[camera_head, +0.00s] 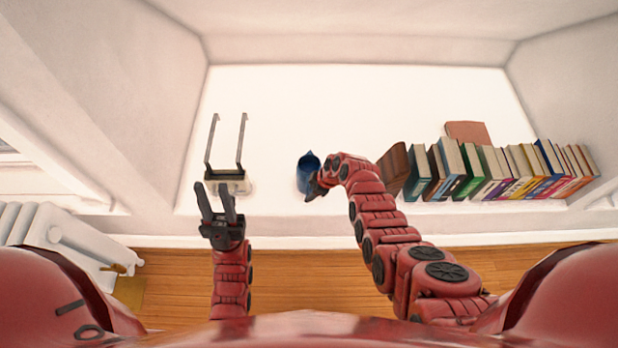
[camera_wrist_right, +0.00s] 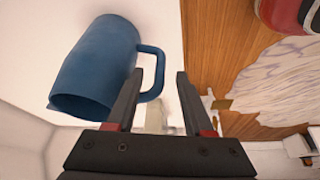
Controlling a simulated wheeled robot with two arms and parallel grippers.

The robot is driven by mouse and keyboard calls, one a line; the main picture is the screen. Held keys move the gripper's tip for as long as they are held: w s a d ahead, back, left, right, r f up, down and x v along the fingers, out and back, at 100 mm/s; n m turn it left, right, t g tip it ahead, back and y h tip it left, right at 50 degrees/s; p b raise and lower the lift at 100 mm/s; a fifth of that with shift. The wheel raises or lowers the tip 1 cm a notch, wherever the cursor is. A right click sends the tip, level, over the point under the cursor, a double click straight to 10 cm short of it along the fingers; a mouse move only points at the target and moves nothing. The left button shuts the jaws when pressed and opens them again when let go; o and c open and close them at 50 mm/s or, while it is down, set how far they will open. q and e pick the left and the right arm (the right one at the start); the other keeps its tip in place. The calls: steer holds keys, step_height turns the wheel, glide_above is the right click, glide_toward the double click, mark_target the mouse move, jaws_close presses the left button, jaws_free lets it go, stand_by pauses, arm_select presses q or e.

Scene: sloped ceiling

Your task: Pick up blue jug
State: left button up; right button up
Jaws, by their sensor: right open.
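The blue jug (camera_head: 306,172) stands on the white shelf, left of the books, partly covered by my right arm in the head view. In the right wrist view the jug (camera_wrist_right: 98,68) fills the upper left, with its handle (camera_wrist_right: 157,75) toward the fingers. My right gripper (camera_wrist_right: 157,88) is open, and the handle shows between its two fingertips; I see no grip on it. In the head view my right gripper (camera_head: 313,190) is at the jug's near right side, small and dark. My left gripper (camera_head: 215,189) is open and empty near the shelf's front edge.
A pale object with two dark upright rods (camera_head: 226,180) stands on the shelf just beyond my left gripper. A row of books (camera_head: 490,172) fills the right side. A white radiator (camera_head: 60,235) is at left. The shelf behind the jug is clear.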

steer(key=shift+b+x, duration=1)
steer(key=shift+x, duration=0.8)
jaws_close()
